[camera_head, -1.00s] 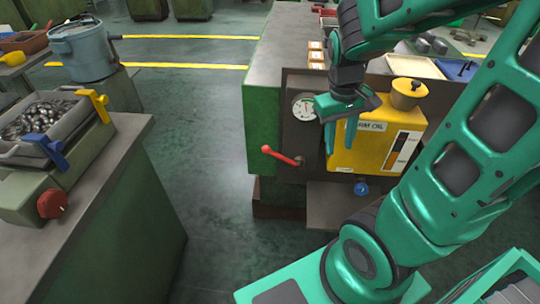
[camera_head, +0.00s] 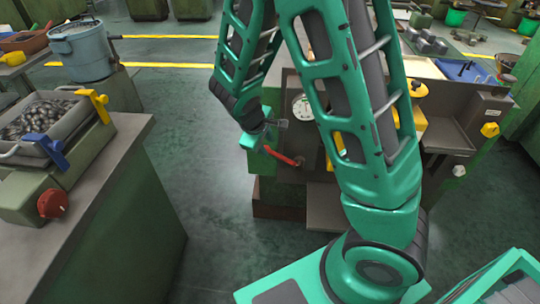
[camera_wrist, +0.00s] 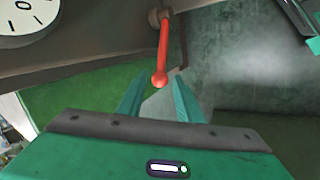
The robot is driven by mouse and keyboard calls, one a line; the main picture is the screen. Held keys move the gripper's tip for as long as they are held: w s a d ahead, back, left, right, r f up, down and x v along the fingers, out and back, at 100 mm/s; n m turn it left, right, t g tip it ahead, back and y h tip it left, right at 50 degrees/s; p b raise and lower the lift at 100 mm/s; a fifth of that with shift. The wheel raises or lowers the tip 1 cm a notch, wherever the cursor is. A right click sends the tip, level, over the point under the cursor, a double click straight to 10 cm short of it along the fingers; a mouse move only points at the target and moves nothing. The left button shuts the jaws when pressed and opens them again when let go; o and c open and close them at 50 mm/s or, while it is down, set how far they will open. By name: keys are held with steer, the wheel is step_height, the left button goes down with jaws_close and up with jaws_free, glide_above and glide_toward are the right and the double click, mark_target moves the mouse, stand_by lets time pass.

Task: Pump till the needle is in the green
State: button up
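The red pump lever (camera_head: 287,160) sticks out to the left from the front of the dark panel, low beside the green cabinet. In the wrist view the lever (camera_wrist: 163,45) points down toward my gripper (camera_wrist: 159,82). Its round knob appears between my two fingertips, which are apart; I cannot tell whether they touch it. In the head view my gripper (camera_head: 262,138) is just above and left of the lever. The white dial gauge (camera_head: 301,106) is partly hidden by my arm. Only its edge (camera_wrist: 22,18) shows in the wrist view, so the needle cannot be read.
My arm covers most of the yellow oil tank (camera_head: 418,122). A bench with a tray of metal parts (camera_head: 38,118) and a red knob (camera_head: 52,203) stands at left. The floor (camera_head: 205,190) between is clear. A grey-blue bucket (camera_head: 85,52) stands behind.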

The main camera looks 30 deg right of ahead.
mark_target(283, 158)
steer(key=shift+w+a+f, duration=0.1)
steer(key=shift+w+f, duration=0.15)
steer(key=shift+f, duration=0.15)
steer(key=x, duration=1)
steer(key=shift+w+f, duration=0.1)
jaws_close()
